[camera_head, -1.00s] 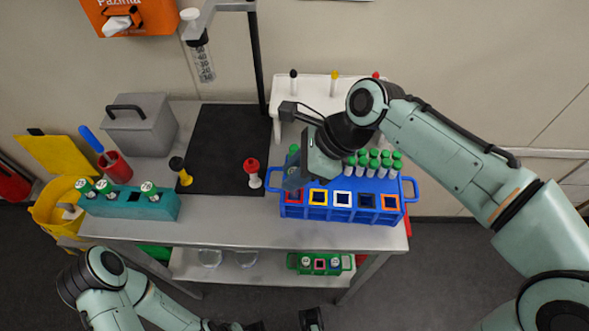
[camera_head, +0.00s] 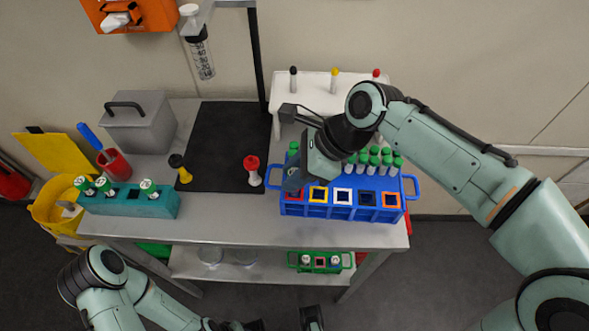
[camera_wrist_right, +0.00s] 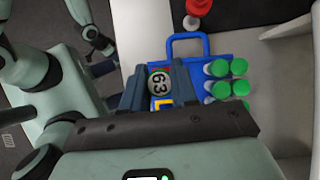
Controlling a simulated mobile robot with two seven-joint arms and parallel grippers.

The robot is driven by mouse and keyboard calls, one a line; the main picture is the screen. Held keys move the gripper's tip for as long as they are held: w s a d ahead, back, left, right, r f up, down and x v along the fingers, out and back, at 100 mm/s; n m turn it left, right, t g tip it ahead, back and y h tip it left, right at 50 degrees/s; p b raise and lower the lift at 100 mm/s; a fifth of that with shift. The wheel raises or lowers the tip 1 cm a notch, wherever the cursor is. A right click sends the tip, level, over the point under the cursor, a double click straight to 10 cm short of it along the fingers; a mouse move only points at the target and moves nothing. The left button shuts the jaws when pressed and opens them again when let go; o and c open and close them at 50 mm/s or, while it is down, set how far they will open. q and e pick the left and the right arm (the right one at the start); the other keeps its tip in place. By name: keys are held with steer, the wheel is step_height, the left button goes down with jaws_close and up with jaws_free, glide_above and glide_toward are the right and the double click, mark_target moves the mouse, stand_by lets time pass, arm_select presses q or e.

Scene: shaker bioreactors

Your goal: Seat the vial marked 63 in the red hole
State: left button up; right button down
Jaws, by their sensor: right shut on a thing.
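The vial marked 63 (camera_wrist_right: 158,84) is between the fingers of my right gripper (camera_wrist_right: 158,90), its round numbered cap facing the wrist camera. In the head view my right gripper (camera_head: 294,182) is low over the left end of the blue rack (camera_head: 335,213) and hides the vial. The red-framed hole (camera_head: 294,196) is the leftmost in the front row, directly below the fingers. A bit of red shows beside the cap in the wrist view. How deep the vial sits is hidden. My left gripper (camera_head: 311,317) is partly cut off at the bottom edge.
Green-capped vials (camera_head: 372,162) stand in the rack's back rows, close to my right gripper. A teal rack (camera_head: 130,203) with several numbered vials is at the left. A red-capped piece (camera_head: 252,170) stands left of the blue rack. A green rack (camera_head: 320,262) sits on the lower shelf.

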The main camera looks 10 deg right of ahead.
steer(key=shift+f+b, duration=0.5)
steer(key=shift+f, duration=0.95)
stand_by(1.3)
steer(key=c, duration=0.8)
jaws_free()
steer(key=shift+d+r, duration=0.1)
steer(key=shift+r, duration=0.15)
steer(key=p+v, duration=0.3)
steer(key=v, duration=1)
steer(key=shift+s, duration=0.1)
